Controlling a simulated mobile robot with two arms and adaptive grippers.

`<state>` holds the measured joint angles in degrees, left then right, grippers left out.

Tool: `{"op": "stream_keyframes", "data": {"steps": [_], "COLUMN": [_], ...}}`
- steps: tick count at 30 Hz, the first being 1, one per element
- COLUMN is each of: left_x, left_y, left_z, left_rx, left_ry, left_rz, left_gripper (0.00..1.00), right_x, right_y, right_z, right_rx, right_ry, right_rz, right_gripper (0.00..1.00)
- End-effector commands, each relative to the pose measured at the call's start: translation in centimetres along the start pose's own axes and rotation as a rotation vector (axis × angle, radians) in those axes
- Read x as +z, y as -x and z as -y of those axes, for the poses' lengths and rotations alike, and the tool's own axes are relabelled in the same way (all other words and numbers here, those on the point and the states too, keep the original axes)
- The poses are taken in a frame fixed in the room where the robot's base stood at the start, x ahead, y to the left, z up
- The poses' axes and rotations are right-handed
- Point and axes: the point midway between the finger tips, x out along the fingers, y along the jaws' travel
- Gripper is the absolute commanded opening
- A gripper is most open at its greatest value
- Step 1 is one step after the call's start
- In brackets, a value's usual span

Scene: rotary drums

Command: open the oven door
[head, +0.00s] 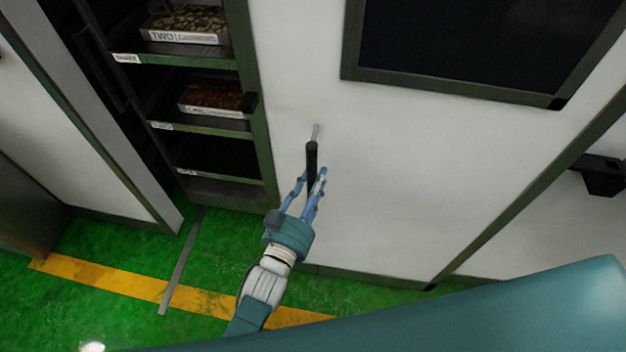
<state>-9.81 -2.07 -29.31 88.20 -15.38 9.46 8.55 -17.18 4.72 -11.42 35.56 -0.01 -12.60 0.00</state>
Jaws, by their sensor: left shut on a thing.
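The oven front is a white panel (410,190) with a dark window (450,45) in a dark green frame at the upper right. A black handle (311,153) with a thin metal end stands out from the white panel, below and left of the window. My left gripper (312,182) is shut on this handle, with its blue fingers on either side of the lower part. The fingers hide some of the handle. The white panel looks flush with its frame. My right gripper is not in view.
Left of the panel is an open rack with shelves (185,124) holding trays of food (213,97). The green floor (120,240) has a yellow stripe (110,280) and a grey strip (182,262). A black bracket (602,178) juts out at the right.

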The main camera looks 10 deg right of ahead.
Motion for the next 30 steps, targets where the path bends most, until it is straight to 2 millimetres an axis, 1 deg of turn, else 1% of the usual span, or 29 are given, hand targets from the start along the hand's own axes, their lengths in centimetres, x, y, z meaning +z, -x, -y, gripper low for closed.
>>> {"op": "stream_keyframes", "data": {"steps": [1,3,4,12,15,17,20,24,30], "left_x": [0.1,0.1,0.1,0.1,0.1,0.2,0.2,0.2,0.1], "left_y": [0.0,0.0,0.0,0.1,0.7,1.4,3.3,6.4,10.1], "left_z": [-0.1,-0.1,-0.1,-0.1,0.0,-0.1,-0.1,-0.1,-0.1], "left_rx": [0.002,0.002,0.002,0.001,0.001,0.001,0.002,0.002,0.002], "left_ry": [0.0,0.0,0.0,0.001,0.0,0.001,0.001,0.001,0.001], "left_rz": [0.001,0.001,0.001,0.001,0.002,0.003,0.004,0.005,0.003], "left_gripper": [0.33,0.47,0.49,0.49,0.49,0.49,0.49,0.49,0.49], "right_x": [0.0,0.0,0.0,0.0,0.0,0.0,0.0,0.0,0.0], "right_y": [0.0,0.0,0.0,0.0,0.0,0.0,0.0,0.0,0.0], "right_z": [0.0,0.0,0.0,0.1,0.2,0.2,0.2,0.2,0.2], "right_rx": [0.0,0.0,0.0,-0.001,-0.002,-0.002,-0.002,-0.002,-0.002], "right_ry": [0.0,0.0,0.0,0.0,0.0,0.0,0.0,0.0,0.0], "right_rz": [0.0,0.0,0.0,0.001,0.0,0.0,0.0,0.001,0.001], "right_gripper": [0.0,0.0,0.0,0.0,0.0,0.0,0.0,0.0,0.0]}}
